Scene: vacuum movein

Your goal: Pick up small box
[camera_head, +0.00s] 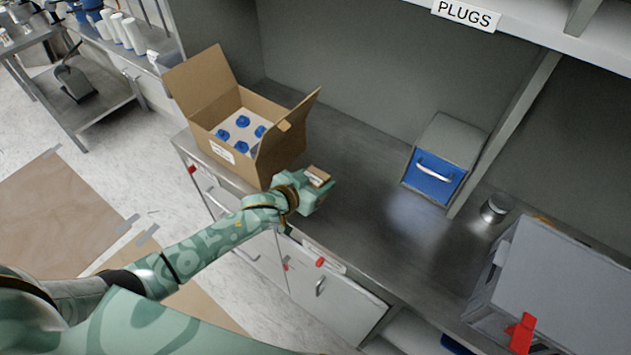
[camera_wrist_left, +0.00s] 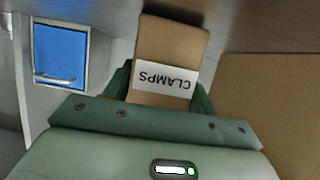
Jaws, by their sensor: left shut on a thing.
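The small brown box (camera_wrist_left: 170,48) has a white label reading CLAMPS, upside down in the left wrist view. In the head view the small box (camera_head: 318,176) shows only in part, at the end of my left arm. My left gripper (camera_head: 314,190) is shut on it, with a finger on each side of the box in the wrist view. The gripper is over the metal counter, close to the right side of the large open carton (camera_head: 228,147). I cannot tell whether the box touches the counter. My right gripper is not in view.
The large carton holds several blue-capped items, its flaps open. A blue-fronted drawer box (camera_head: 434,178), a small metal can (camera_head: 494,208) and a grey case (camera_head: 565,285) stand on the counter (camera_head: 365,215) to the right. The counter between carton and drawer box is clear. A PLUGS shelf hangs above.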

